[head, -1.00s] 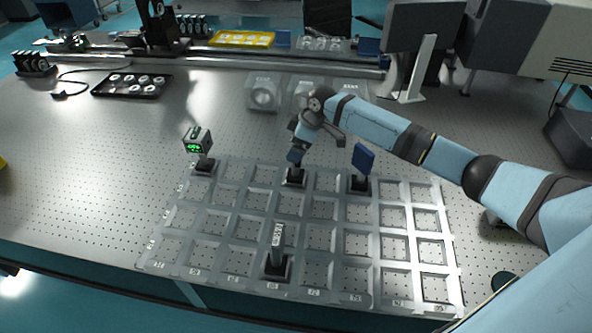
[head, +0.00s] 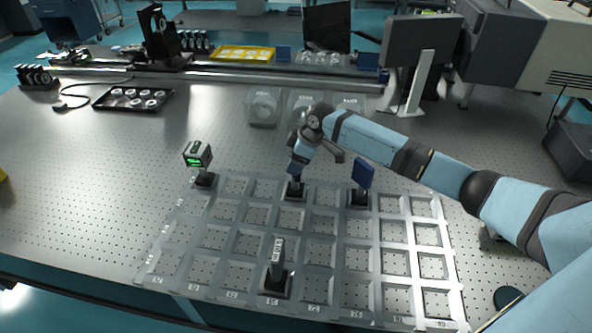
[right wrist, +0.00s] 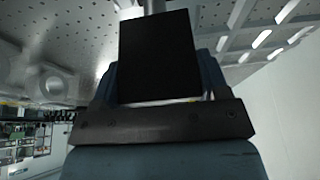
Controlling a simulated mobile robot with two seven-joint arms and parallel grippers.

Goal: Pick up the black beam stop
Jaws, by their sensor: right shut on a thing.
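The black beam stop (right wrist: 158,55) shows in the right wrist view as a dark square block on a pale post. It sits between the two blue fingers of my right gripper (right wrist: 158,88), which is shut on it. In the head view my right gripper (head: 296,168) is at the far row of the grey grid tray (head: 268,218), directly above a black base (head: 294,189). The fingers hide most of the beam stop there. The base stands in its cell; I cannot see any gap under it. My left gripper is not in view.
In the tray, a device with a green display (head: 197,155) stands left of the gripper and a blue plate (head: 362,174) close right. An upright labelled piece (head: 277,260) stands in the near row. The table at left is largely free.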

